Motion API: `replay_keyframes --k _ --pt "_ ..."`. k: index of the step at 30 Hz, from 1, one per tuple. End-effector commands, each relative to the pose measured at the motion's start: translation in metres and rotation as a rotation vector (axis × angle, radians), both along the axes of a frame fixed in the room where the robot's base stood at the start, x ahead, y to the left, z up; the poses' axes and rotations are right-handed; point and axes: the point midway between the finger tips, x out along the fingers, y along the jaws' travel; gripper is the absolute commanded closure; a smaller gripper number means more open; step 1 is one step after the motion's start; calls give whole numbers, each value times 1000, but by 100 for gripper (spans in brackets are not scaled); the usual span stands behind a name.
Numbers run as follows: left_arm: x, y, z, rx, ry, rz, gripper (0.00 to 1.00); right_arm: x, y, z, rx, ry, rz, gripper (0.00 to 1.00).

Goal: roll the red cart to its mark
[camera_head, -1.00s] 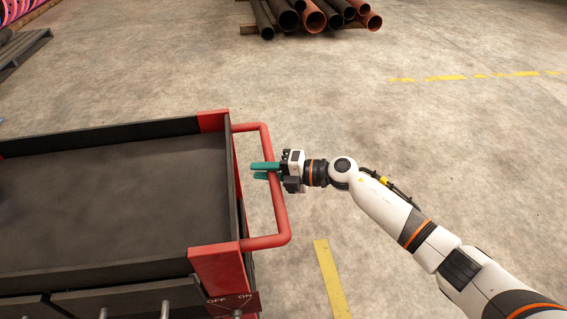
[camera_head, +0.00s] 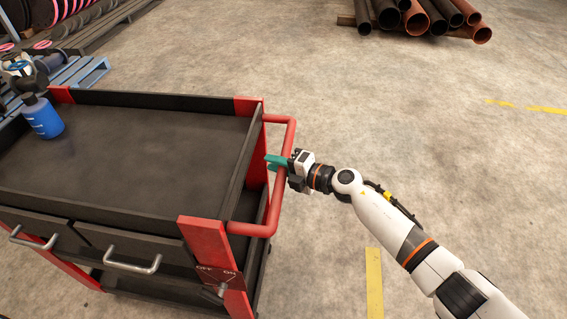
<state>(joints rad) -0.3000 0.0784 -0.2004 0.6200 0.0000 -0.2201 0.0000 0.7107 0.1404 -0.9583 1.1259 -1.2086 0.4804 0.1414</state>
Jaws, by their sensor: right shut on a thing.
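The red cart (camera_head: 207,237) with a dark tray top and drawers stands at the left of the head view. Its red tube handle (camera_head: 266,229) sticks out from the cart's right end. My right gripper (camera_head: 279,163), with green fingers, is shut on this handle. Its arm comes in from the lower right. A yellow floor strip (camera_head: 374,285) lies to the right of the cart, apart from it; I cannot tell if it is the cart's mark. My left gripper is not in view.
A blue bottle (camera_head: 42,117) stands on the cart top at the left. A blue pallet (camera_head: 88,72) lies behind the cart, and several pipes (camera_head: 415,18) lie at the back. Another dashed yellow line (camera_head: 545,109) crosses the floor at right. The floor between is clear.

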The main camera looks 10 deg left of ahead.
Motion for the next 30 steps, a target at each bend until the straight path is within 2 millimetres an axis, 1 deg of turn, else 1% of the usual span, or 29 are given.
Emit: replay_keyframes --k 1,9,10,12,14,23,26,30 --pt "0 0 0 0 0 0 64 -2 3 0 1 1 3 100" --pt "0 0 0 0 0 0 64 -1 3 0 2 1 2 100" --pt "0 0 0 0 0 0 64 -1 3 0 2 1 2 75" --pt "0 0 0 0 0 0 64 -1 3 0 2 1 2 63" --pt "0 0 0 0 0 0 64 -1 2 0 2 0 1 55" --pt "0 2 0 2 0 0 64 0 0 0 1 -1 -1 55" --pt "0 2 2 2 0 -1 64 -3 -9 2 0 -1 -2 55" --pt "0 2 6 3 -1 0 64 -12 -31 6 -3 -2 -2 55"
